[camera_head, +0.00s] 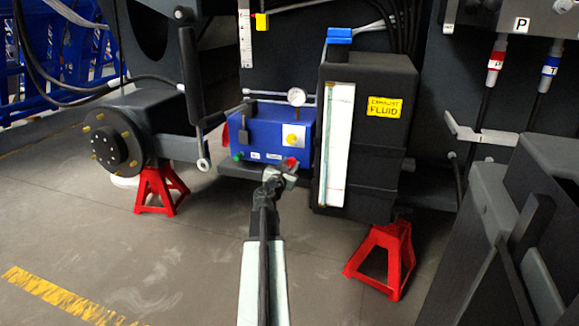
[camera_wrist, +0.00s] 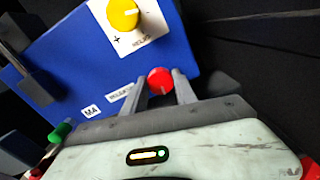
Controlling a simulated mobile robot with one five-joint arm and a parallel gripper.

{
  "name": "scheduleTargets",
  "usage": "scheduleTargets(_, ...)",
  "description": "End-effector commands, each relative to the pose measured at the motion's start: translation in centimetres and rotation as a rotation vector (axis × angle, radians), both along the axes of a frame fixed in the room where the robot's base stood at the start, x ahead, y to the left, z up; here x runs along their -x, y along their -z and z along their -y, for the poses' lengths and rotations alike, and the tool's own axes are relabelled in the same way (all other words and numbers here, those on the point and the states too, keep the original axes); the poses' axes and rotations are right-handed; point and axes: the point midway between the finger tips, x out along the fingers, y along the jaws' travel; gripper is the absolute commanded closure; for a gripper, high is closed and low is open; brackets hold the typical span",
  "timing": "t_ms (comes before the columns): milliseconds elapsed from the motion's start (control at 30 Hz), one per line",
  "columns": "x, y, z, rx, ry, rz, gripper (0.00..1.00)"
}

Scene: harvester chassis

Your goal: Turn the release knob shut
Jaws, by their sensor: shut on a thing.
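The release knob (camera_wrist: 160,80) is a small red round knob on the lower front of the blue unit (camera_wrist: 125,62). A white label beside it is partly legible. In the wrist view my gripper (camera_wrist: 162,77) has one finger on each side of the knob and is shut on it. In the head view the red knob (camera_head: 291,162) shows at the tip of my gripper (camera_head: 286,170), at the unit's lower right. My fingers hide part of it there. I cannot tell how far the knob is turned.
A yellow knob (camera_wrist: 122,14) on a white plate sits above, and a green knob (camera_wrist: 60,131) at the unit's lower left. The black exhaust fluid tank (camera_head: 382,140) stands close on the right. Red stands (camera_head: 160,188) are on the floor; the floor in front is clear.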

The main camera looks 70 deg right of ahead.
Motion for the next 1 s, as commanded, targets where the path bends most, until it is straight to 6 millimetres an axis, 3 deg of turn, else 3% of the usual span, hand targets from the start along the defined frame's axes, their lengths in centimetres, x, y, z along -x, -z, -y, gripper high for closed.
scheduleTargets(1000, 0.23, -0.08, 0.42, -0.049, 0.0, 0.904, 1.0)
